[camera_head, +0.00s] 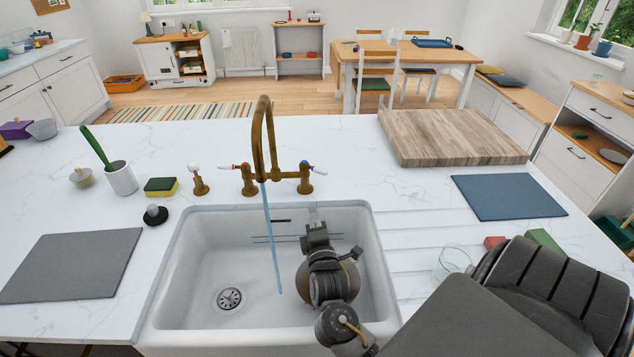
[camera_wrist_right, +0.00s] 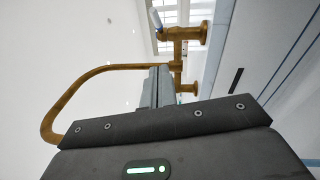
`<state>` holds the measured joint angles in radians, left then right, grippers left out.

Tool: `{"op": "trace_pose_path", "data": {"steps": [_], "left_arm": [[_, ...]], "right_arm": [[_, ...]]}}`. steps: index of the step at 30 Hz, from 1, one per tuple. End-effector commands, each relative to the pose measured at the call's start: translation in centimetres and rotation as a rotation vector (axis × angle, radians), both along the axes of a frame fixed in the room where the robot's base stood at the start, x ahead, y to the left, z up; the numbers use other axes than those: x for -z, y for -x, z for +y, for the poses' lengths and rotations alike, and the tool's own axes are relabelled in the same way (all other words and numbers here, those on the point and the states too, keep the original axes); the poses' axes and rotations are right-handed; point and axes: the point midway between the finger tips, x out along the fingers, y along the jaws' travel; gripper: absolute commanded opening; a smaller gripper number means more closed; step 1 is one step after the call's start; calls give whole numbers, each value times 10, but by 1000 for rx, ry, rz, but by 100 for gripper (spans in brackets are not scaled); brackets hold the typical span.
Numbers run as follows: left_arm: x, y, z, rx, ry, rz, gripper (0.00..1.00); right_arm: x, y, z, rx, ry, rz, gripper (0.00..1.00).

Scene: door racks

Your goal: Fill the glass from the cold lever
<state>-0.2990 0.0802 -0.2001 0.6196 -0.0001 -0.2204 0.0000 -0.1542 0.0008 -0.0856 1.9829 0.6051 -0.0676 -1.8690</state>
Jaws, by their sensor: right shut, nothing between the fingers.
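The brass tap (camera_head: 262,130) stands behind the sink, and a blue water stream (camera_head: 270,235) runs from its spout into the basin. Its right lever (camera_head: 315,168) has a blue tip; its left lever (camera_head: 232,167) has a red tip. The clear glass (camera_head: 453,262) stands upright on the counter right of the sink, partly hidden by my arm, and not under the stream. My right gripper (camera_head: 316,230) is shut and empty over the back of the sink, in front of and below the blue-tipped lever. In the right wrist view its fingers (camera_wrist_right: 158,85) are together near the tap. My left gripper is out of view.
The white sink (camera_head: 200,255) has a rounded brown object (camera_head: 309,285) in it, partly hidden behind my right wrist. A yellow-green sponge (camera_head: 161,187), a cup with a brush (camera_head: 122,179) and a black stopper (camera_head: 155,215) stand left. A wooden board (camera_head: 450,137) lies right.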

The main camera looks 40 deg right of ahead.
Motion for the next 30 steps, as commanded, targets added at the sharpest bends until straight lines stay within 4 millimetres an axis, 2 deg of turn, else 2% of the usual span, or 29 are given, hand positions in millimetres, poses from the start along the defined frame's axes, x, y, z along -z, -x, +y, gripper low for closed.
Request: {"op": "trace_pose_path", "data": {"steps": [13, 18, 21, 30], "left_arm": [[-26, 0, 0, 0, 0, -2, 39], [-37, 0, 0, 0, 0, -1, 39], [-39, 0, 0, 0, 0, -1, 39], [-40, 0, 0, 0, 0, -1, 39]], "right_arm": [[-17, -75, -47, 5, 0, -2, 0], [-20, -79, -70, 4, 1, 1, 0], [-21, -81, -77, 3, 0, -1, 0], [-20, -82, -83, 3, -1, -1, 0]]}}
